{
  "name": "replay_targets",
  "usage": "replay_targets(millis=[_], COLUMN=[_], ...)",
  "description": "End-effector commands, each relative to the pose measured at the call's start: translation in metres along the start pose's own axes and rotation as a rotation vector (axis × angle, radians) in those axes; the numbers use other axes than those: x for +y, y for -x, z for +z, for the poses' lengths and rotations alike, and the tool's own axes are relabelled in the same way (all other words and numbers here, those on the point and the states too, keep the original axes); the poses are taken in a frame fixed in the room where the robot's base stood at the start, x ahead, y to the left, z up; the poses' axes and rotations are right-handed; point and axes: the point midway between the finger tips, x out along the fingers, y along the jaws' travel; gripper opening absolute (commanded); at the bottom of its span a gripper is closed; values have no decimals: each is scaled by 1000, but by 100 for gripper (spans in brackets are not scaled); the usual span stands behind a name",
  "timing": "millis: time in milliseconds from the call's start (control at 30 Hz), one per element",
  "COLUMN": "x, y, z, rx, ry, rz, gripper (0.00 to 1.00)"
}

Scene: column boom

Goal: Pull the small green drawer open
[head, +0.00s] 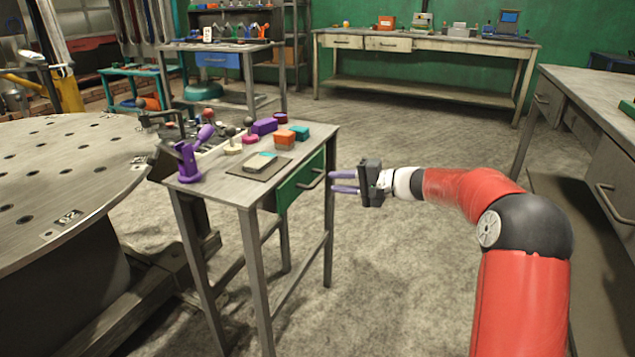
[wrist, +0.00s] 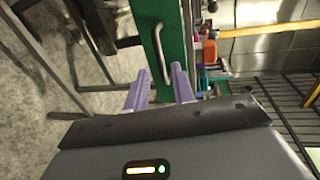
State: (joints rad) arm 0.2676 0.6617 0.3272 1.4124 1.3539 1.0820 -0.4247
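The small green drawer (head: 290,190) sits under the top of the small metal table, its front looking flush with the frame. A grey bar handle (head: 312,179) runs across its front. My gripper (head: 331,182) is to the right of the handle, fingers pointing at it, with a gap between the two purple fingers. In the wrist view the green drawer front (wrist: 172,16) and its handle (wrist: 160,53) lie ahead of my gripper (wrist: 160,80). The handle lines up between the open fingers and looks apart from them. Nothing is held.
The small table (head: 225,190) carries a purple clamp-like object (head: 190,160), a tablet-like object (head: 260,162) and several coloured blocks. A large round metal table (head: 60,180) stands to its left. A workbench (head: 590,110) stands at the right.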

Motion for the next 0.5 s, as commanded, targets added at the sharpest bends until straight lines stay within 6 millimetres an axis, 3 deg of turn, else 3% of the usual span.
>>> replay_targets(millis=[300, 500], x=[-1, 0], y=[-51, -66], z=[2, 2], rx=[-4, -2], ry=[0, 0], rz=[3, 3], gripper=[25, 25])
